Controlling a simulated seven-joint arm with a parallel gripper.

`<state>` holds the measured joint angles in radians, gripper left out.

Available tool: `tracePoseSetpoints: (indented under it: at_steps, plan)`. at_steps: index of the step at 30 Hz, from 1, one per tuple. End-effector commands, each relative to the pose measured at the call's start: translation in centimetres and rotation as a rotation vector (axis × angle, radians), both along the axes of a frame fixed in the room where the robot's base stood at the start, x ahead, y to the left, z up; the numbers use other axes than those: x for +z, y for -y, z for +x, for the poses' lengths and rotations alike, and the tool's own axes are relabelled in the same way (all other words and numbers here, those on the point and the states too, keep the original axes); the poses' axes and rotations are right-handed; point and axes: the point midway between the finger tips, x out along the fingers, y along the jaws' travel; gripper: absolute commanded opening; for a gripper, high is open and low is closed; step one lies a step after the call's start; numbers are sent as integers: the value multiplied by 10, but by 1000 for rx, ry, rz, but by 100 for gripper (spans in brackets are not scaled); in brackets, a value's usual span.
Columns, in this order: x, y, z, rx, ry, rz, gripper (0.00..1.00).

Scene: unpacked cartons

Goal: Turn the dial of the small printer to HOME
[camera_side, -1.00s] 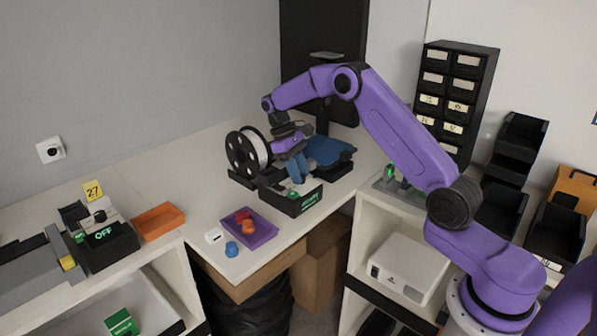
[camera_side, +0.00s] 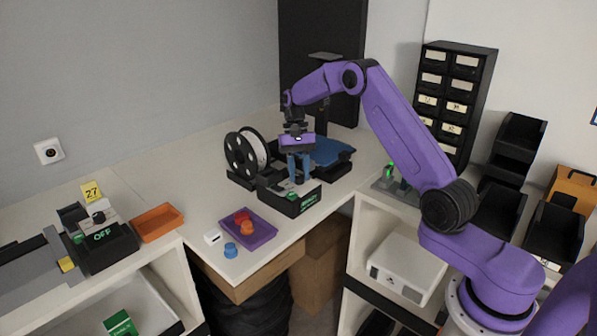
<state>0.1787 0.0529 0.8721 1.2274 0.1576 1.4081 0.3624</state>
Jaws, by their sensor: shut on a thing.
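The small printer (camera_side: 306,201) is a black box with green lit text on its front, on the far part of the bench; the text is too small to read surely. A blue print bed (camera_side: 328,150) lies behind it, and a white filament spool (camera_side: 247,152) stands at its left. My gripper (camera_side: 300,180) points straight down at the top of the box, its blue fingers shut on the dial. The fingers and the small scale hide the dial, so I cannot tell its setting.
A purple tray (camera_side: 262,236) with red and orange pieces sits in front, beside a blue knob-like piece (camera_side: 231,250) and a small white box (camera_side: 212,237). An orange tray (camera_side: 158,222) and a device reading OFF (camera_side: 106,246) are at left. Black drawers (camera_side: 455,95) stand at right.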

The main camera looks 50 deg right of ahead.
Motion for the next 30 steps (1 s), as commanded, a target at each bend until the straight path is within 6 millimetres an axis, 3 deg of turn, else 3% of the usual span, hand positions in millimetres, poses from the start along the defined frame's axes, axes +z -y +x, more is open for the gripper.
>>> tracePoseSetpoints:
  at_steps: [9, 25, 26, 27, 28, 30]
  plan:
    - [2, 1, 2, -118, 10, -2, 0]
    - [2, 1, 2, -139, 11, -2, 0]
    - [2, 1, 2, -139, 11, -2, 37]
    - [2, 1, 2, -139, 10, -1, 50]
    - [2, 1, 1, -139, 10, -1, 56]
    - [1, 1, 1, -138, 8, -1, 56]
